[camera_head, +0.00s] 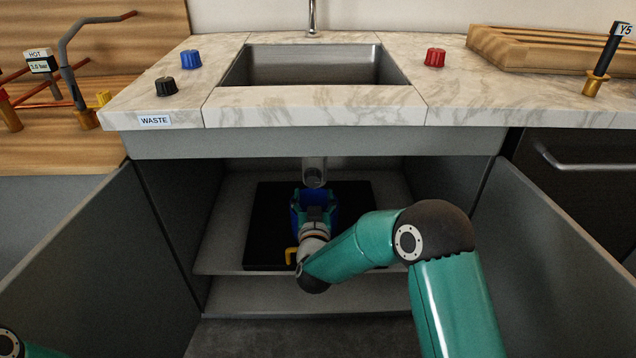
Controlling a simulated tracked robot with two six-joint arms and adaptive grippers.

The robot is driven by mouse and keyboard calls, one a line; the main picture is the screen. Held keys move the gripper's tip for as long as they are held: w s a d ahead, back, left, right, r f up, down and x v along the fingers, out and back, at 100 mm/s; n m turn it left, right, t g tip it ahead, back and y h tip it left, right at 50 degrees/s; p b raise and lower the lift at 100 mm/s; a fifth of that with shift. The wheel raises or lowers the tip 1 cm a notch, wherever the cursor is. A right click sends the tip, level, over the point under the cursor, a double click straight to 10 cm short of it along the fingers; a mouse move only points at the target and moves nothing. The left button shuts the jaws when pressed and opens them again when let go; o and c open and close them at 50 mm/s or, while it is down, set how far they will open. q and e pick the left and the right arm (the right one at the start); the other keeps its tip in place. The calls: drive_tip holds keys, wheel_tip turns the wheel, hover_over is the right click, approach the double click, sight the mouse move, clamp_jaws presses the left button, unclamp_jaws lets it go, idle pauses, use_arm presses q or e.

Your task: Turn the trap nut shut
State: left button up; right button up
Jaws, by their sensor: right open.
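A grey drain pipe (314,172) comes down from under the sink into the open cabinet. My right arm reaches into the cabinet, and its gripper (315,196) is open just below the pipe's lower end. Blue parts show around the gripper; I cannot tell whether they belong to it or to something behind it. I cannot make out the trap nut, which may be hidden by the gripper. A small yellow piece (290,256) shows beside my right wrist. Only a bit of my left arm shows at the bottom left corner; its gripper is out of view.
A black mat or tray (262,225) lies on the cabinet shelf (222,245). Open doors stand at left (95,250) and right (535,235). Above are the sink (312,68), blue (190,59), black (166,86) and red (435,57) knobs, and a wooden board (545,50).

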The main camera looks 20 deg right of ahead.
sight(314, 181)
drive_tip(key=shift+b+x, duration=0.3)
drive_tip(key=shift+x, duration=2.8)
